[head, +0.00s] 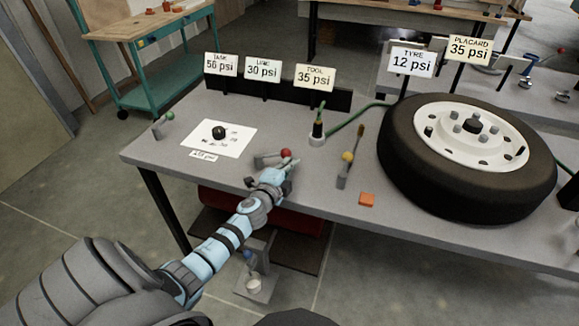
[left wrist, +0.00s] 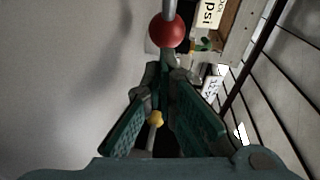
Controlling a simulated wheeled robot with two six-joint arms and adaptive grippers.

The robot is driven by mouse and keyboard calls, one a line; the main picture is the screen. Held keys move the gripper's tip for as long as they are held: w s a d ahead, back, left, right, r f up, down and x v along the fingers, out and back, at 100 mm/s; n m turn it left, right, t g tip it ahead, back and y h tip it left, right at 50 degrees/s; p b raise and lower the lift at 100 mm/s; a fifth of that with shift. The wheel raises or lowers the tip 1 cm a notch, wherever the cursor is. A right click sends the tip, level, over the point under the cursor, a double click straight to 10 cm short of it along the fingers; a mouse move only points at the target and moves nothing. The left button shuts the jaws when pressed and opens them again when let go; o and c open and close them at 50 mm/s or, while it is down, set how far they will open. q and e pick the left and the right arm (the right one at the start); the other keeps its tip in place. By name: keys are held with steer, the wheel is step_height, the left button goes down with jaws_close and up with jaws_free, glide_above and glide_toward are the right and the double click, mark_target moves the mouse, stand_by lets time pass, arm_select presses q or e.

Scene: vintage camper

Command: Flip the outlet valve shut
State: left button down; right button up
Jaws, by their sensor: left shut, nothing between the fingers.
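A lever with a red knob (head: 286,153) stands near the front edge of the workbench, its grey arm lying toward the left. Other levers have a green knob (head: 168,116) at the left and a yellow knob (head: 348,157) to the right; no label I can read says which is the outlet valve. My left gripper (head: 291,166) is shut and empty, right beside the red knob. In the left wrist view the red knob (left wrist: 166,32) sits just beyond the shut fingertips (left wrist: 167,62); I cannot tell whether they touch. My right gripper is not in view.
A tyre (head: 400,170) on a white wheel fills the right of the workbench (head: 220,180). An orange block (head: 367,199) lies near the front edge. Pressure signs (head: 263,69) stand at the back, and a white sheet (head: 240,136) with a dark knob lies left.

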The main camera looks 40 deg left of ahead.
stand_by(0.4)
arm_select(q)
steer(key=shift+w+n+y+b, duration=0.3)
steer(key=shift+y+b, duration=0.05)
steer(key=shift+y, duration=0.05)
